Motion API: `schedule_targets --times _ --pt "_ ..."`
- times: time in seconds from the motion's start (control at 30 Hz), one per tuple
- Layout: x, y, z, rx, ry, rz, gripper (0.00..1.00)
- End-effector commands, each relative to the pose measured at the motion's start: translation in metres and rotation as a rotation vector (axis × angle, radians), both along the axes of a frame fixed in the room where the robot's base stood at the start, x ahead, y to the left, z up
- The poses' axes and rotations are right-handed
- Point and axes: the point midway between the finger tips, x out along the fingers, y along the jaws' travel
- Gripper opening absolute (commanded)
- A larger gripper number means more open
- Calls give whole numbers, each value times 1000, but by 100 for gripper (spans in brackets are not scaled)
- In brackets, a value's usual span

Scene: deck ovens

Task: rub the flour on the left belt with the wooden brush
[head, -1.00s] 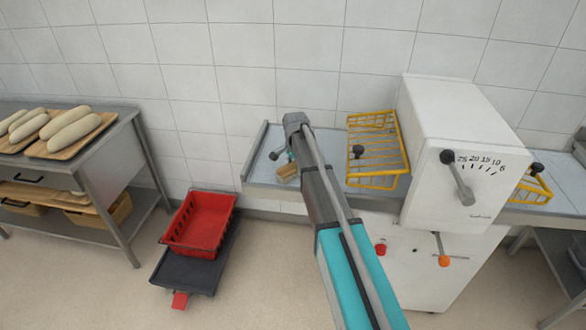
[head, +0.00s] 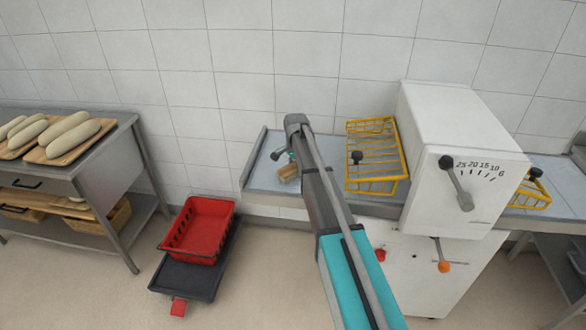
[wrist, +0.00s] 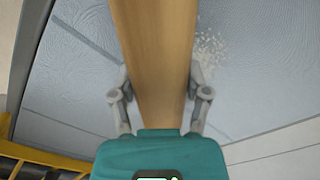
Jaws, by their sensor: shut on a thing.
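The wooden brush (wrist: 155,45) fills the middle of the wrist view as a long tan block. My gripper (wrist: 159,82) is shut on it, with one finger on each side. Pale flour (wrist: 210,52) lies scattered on the blue-grey left belt (wrist: 245,75), just right of the brush in the wrist view. In the head view the left belt (head: 262,172) lies left of the white machine, and a small end of the brush (head: 288,172) shows beside my arm. My arm hides much of the belt there. I cannot tell whether the brush touches the belt.
A yellow wire guard (head: 376,165) stands over the belt beside the white sheeter body (head: 450,140) with its lever. A red crate (head: 200,230) on a dark trolley stands on the floor. At left, a steel table (head: 110,125) carries loaves on boards.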

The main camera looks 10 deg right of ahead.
Motion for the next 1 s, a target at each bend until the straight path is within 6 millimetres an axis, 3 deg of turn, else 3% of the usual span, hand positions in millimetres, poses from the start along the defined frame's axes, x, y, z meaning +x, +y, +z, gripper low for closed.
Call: schedule_targets --times 0.53,1.0 --pt "31 -10 -3 0 -1 -1 23" --pt "35 -12 -3 -1 -3 0 23"
